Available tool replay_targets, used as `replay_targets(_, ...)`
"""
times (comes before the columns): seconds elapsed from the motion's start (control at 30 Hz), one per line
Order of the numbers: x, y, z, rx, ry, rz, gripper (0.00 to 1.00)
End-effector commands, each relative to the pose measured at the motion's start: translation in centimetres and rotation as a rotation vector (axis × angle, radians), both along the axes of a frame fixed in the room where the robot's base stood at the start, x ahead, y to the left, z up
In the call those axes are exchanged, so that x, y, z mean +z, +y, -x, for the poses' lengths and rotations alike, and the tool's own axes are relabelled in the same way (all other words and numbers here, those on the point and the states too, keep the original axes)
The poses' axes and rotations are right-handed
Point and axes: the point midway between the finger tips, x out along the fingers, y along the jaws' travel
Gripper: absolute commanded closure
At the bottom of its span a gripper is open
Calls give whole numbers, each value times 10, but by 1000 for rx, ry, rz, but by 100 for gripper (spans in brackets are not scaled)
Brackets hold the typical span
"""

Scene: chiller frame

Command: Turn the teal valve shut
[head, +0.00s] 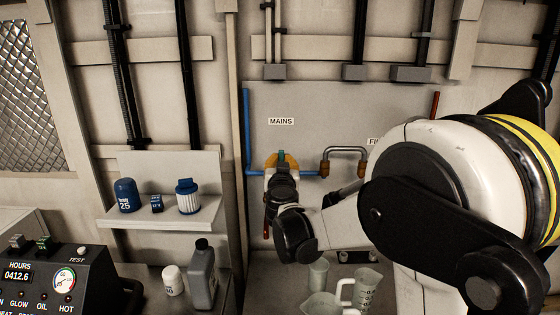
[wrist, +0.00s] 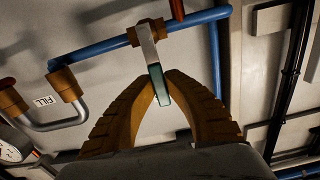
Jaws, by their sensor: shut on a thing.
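The teal valve's handle (wrist: 159,85) is a grey metal lever with a teal grip. In the wrist view it crosses the blue pipe (wrist: 112,47) at a steep angle, with its brass body (wrist: 133,36) on the pipe. My gripper (wrist: 163,84) has its two brown ribbed fingers closed around the teal grip. In the head view the teal grip (head: 282,156) shows between the orange-brown fingers of my gripper (head: 281,160), below the MAINS label. My wrist hides most of the valve there.
A grey hose loop (head: 346,150) with brass ends sits right of the valve. The blue pipe (head: 247,130) runs down the panel's left side. A shelf (head: 160,216) with blue filters is at left. Jugs (head: 366,286) and bottles (head: 202,275) stand below.

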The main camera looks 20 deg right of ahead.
Motion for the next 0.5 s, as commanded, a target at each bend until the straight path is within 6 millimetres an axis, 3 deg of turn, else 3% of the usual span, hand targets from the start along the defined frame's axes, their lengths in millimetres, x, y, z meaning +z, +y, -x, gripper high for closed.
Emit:
replay_targets(0.2,-1,-4,1,-10,0,-2,100)
replay_targets(0.23,-1,-4,1,-9,0,-2,77)
replay_targets(0.3,-1,-4,1,-8,0,-1,63)
replay_targets(0.5,0,-2,1,-6,0,0,63)
